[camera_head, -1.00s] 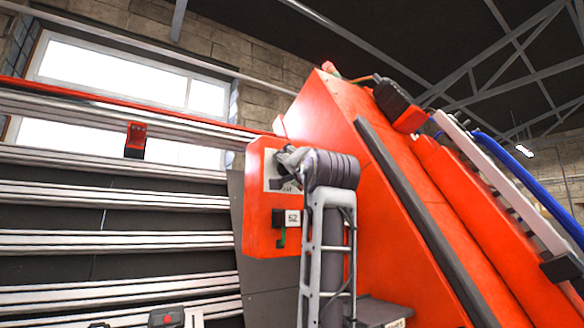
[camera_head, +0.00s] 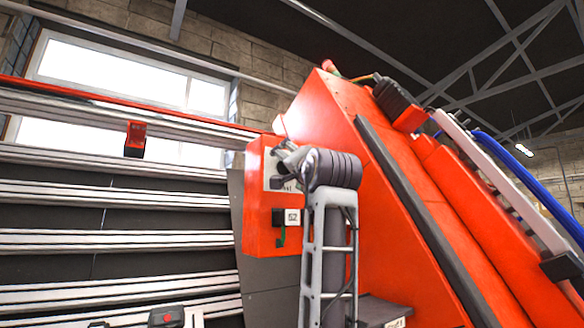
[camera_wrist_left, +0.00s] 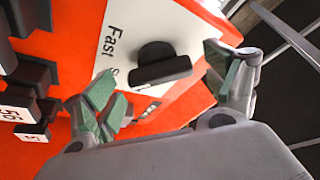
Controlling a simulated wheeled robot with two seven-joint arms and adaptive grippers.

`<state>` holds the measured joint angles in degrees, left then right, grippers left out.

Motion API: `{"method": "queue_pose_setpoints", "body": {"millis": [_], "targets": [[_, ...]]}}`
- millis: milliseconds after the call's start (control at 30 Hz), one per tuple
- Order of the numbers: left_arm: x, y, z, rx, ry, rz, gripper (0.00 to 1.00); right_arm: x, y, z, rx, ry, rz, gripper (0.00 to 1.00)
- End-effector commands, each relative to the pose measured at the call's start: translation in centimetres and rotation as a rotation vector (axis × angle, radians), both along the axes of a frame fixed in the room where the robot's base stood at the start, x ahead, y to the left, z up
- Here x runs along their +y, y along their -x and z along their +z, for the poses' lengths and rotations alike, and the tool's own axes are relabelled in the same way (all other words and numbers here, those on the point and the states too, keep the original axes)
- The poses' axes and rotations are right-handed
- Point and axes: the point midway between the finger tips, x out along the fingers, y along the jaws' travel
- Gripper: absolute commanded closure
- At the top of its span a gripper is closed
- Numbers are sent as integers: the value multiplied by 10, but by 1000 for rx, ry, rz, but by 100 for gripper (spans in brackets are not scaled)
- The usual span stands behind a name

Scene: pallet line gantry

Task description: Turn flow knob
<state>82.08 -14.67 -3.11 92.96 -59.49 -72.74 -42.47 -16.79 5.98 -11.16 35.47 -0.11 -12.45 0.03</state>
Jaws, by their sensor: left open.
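The flow knob (camera_wrist_left: 160,65) is black with a raised bar grip. It sits on a white plate (camera_wrist_left: 125,40) with the word "Fast" printed beside it, on an orange box. My left gripper (camera_wrist_left: 166,84) is open, with green-padded fingers on either side of the knob and a visible gap to each. I cannot tell how far the fingertips are from the plate. In the head view my left gripper (camera_head: 287,163) is in front of the orange box (camera_head: 260,222) and hides much of its white plate. My right gripper is not in view.
Black blocks with white number labels (camera_wrist_left: 32,133) are on the box left of the gripper in the wrist view. The box is beside a large sloping orange machine frame (camera_head: 330,110). Metal rails (camera_head: 110,240) run along the left.

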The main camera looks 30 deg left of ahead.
Motion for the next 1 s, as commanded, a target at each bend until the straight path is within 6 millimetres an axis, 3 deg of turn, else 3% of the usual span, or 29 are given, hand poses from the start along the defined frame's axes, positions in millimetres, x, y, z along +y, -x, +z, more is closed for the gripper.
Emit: {"method": "queue_pose_setpoints", "body": {"millis": [700, 1000], "targets": [[-61, 64, -26, 1, -1, -1, 14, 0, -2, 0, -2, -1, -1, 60], [-75, 79, -31, 1, 0, 0, 14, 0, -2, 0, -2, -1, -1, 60]]}}
